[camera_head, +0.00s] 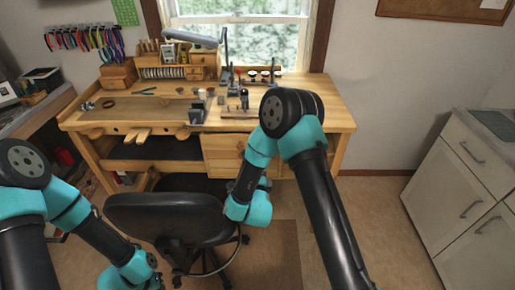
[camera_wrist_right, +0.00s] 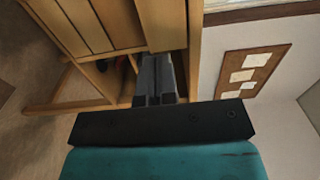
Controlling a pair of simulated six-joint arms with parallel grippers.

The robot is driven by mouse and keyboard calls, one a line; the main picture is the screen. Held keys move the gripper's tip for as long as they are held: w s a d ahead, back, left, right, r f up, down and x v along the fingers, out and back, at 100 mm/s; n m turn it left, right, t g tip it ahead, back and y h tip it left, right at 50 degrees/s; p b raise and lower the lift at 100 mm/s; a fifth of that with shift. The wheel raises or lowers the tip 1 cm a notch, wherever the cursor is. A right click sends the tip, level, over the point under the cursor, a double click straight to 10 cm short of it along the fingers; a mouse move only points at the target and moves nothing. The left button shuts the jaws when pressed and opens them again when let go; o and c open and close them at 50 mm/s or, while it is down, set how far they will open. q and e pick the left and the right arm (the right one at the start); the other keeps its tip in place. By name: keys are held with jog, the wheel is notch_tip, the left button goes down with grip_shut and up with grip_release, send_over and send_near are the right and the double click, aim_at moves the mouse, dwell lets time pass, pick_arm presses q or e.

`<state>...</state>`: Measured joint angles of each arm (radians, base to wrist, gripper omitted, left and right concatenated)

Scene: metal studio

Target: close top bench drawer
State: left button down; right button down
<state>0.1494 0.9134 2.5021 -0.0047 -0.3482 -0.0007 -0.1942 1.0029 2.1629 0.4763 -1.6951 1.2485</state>
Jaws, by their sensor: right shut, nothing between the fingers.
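The wooden workbench (camera_head: 300,115) stands against the back wall, with drawer fronts below its top at the right. The top drawer (camera_head: 222,146) is partly hidden by my right arm in the head view. How far it stands out is unclear there. In the right wrist view, the bench is turned sideways and the top drawer front (camera_wrist_right: 163,22) lies just beyond my right gripper (camera_wrist_right: 155,62). This gripper is shut and empty, with its fingertips close to the drawer. I cannot tell whether they touch. My left gripper is out of view; only its arm shows at the lower left.
A black chair (camera_head: 170,215) stands before the bench, between my arms. A white cabinet (camera_head: 465,180) is at the right. Tools and a small wooden organizer (camera_head: 175,65) stand on the bench top. The floor right of the bench is clear.

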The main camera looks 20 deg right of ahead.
jog(key=shift+w, duration=0.1)
jog(key=x, duration=1.4)
